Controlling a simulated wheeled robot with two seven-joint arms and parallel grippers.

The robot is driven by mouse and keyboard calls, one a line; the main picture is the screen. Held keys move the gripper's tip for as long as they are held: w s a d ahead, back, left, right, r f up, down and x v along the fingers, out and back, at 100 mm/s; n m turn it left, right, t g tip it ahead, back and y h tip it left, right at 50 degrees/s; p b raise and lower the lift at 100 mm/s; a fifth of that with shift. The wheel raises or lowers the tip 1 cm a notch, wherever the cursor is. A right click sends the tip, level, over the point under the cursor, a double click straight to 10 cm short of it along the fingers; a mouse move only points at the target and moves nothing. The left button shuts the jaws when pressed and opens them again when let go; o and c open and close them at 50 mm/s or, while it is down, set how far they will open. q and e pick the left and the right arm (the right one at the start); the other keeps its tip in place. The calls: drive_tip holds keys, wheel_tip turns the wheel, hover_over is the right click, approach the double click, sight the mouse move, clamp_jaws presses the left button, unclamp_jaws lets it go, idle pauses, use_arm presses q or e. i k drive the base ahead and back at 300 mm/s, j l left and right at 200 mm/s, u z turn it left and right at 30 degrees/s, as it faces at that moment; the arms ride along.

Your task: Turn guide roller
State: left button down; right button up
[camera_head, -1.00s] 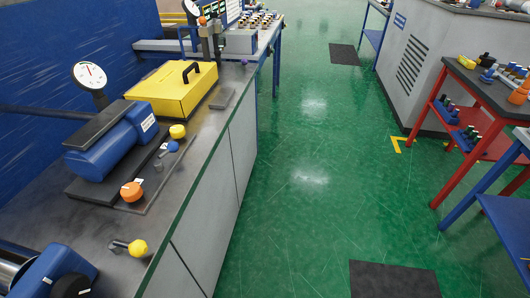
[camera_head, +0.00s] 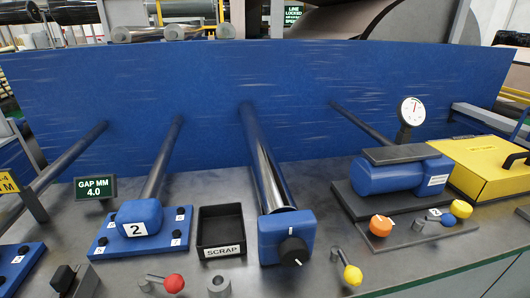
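A shiny metal roller (camera_head: 265,165) runs from the blue wall panel towards me, in the middle of the view. Its near end sits in a blue block (camera_head: 277,232) with a black knob (camera_head: 293,250) that carries a white mark. To its left a darker roller (camera_head: 162,165) ends in a blue block labelled 2 (camera_head: 138,217). Further left another dark roller (camera_head: 70,155) slants down to the left. No label tells me which one is the guide roller. Neither of my grippers shows in the view.
A black SCRAP tray (camera_head: 220,225) stands between the two middle blocks. Levers with a red knob (camera_head: 174,283) and a yellow knob (camera_head: 352,274) stand near the front edge. A dial gauge (camera_head: 411,112), blue cylinder (camera_head: 390,177) and yellow case (camera_head: 485,165) are at right.

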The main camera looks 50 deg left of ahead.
sight(274, 194)
drive_tip(key=u, duration=1.3)
